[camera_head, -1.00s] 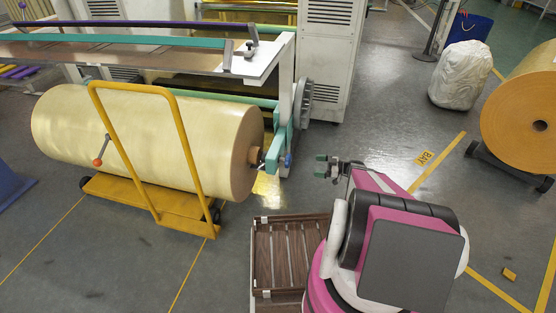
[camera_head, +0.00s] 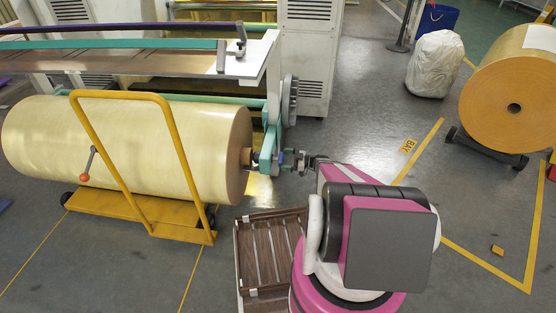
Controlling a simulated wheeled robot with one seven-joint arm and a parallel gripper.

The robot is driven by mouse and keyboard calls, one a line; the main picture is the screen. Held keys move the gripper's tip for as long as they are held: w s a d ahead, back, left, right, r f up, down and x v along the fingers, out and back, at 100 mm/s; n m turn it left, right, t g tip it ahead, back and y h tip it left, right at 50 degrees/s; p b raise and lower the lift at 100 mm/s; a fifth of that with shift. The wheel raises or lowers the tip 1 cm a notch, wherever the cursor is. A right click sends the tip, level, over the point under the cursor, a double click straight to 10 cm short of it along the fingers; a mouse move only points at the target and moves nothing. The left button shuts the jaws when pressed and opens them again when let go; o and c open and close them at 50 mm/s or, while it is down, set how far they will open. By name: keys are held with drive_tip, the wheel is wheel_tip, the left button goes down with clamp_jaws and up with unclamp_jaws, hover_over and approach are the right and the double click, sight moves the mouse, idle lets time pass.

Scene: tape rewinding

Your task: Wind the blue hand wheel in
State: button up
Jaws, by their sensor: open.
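The small blue hand wheel (camera_head: 281,157) sits at the end of the machine's teal frame (camera_head: 268,140), by the right end of the large cream roll (camera_head: 125,150). My gripper (camera_head: 297,160) points left and is open, right at the wheel. Its fingers overlap the wheel's right side in the picture. I cannot tell whether they touch it or stand around it. The wheel is tiny here and partly hidden by the fingers.
A yellow trolley (camera_head: 120,205) stands under the roll, its hoop handle in front. A wooden slatted tray (camera_head: 262,285) is beside my base. A white bag (camera_head: 435,62) and an orange roll (camera_head: 490,105) are to the right. Grey floor between is clear.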

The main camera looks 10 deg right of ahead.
sight(278, 158)
drive_tip(key=shift+x, duration=2.1)
drive_tip(key=c, duration=0.8)
